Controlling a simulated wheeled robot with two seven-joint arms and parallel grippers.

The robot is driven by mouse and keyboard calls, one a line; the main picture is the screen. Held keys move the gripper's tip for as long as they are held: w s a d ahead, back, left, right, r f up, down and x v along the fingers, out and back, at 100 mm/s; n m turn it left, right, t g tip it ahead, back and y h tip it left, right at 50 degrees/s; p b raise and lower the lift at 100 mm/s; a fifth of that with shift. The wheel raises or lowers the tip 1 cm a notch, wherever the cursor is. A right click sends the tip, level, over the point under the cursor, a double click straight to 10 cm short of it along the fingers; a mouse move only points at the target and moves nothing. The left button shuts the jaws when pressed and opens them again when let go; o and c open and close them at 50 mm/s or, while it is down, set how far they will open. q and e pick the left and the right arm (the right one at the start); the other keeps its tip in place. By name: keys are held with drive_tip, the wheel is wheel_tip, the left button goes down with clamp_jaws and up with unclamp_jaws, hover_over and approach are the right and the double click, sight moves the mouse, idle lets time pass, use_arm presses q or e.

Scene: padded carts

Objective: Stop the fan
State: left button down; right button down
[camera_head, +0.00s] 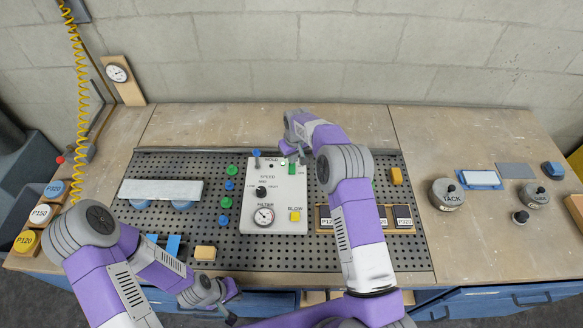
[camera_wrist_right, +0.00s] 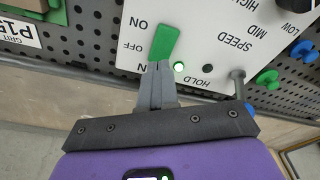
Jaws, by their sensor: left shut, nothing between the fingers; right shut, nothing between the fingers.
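The white control panel (camera_head: 258,207) lies on the black pegboard. It carries a green switch (camera_head: 292,169), a black speed knob (camera_head: 262,191), a filter gauge (camera_head: 263,216) and a yellow button (camera_head: 295,215). In the right wrist view the green switch (camera_wrist_right: 164,42) stands beside ON and OFF lettering, with a lit green lamp (camera_wrist_right: 178,66) close by. My right gripper (camera_wrist_right: 160,68) is shut and empty, its tips at the near end of the switch; I cannot tell whether they touch. My left gripper (camera_head: 234,292) is shut and empty near the bench's front edge.

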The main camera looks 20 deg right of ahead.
drive_tip(key=shift+f+b, duration=0.65)
drive_tip(key=shift+f, duration=0.3)
idle(1.0)
drive_tip(key=shift+r+p, duration=1.9)
drive_tip(key=shift+r, duration=1.65)
